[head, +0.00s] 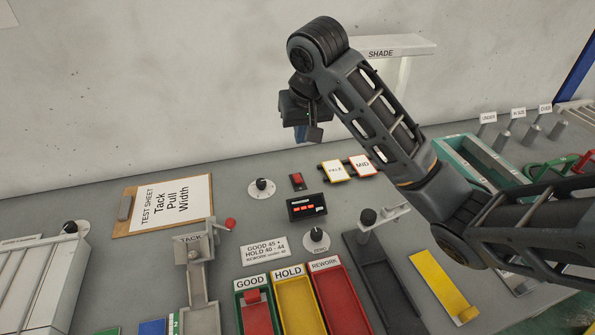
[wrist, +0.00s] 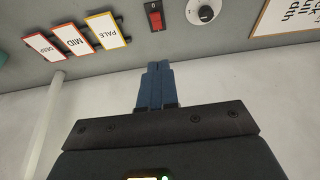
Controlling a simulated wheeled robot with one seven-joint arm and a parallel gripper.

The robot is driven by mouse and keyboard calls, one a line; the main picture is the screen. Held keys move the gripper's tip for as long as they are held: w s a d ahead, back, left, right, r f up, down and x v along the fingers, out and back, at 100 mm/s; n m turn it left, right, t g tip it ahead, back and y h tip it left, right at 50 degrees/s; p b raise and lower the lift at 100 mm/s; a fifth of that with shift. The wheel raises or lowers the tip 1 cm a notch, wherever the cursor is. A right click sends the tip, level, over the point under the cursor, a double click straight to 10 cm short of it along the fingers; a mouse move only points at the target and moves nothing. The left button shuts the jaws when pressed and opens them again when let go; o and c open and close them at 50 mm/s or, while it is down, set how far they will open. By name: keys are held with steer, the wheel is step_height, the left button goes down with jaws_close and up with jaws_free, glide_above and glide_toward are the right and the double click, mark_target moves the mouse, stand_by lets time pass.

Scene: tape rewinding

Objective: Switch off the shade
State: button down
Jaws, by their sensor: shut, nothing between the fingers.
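The white shade (head: 410,46), lettered SHADE, stands at the back on a pale post, partly hidden by my arm. A red rocker switch (head: 297,181) on a dark base sits on the grey bench below my gripper; it also shows in the wrist view (wrist: 155,20), just beyond the fingertips. I cannot tell which way the rocker is set. My gripper (head: 301,136) is shut and empty, blue fingers together, above and behind the switch in the head view. The fingertips (wrist: 156,66) look apart from the switch.
A dial knob (head: 262,186) is left of the switch, and PALE (head: 334,171) and MID (head: 361,166) cards are right. A dark display box (head: 307,207) lies in front. A clipboard (head: 125,231) and a TACK stand (head: 199,280) are farther left.

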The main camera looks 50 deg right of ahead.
steer(key=shift+f, duration=0.15)
steer(key=b, duration=0.5)
glide_above(297, 180)
steer(key=f, duration=0.9)
steer(key=shift+d+f, duration=0.1)
steer(key=shift+d, duration=0.1)
steer(key=shift+s+a+f, duration=0.15)
steer(key=shift+s+f, duration=0.05)
steer(key=shift+f, duration=0.35)
steer(key=shift+s+a+f, duration=0.15)
steer(key=shift+s+f, duration=0.05)
steer(key=shift+f, duration=0.3)
steer(key=shift+s+a+f, duration=0.2)
steer(key=shift+s+f, duration=0.05)
steer(key=shift+f, duration=0.5)
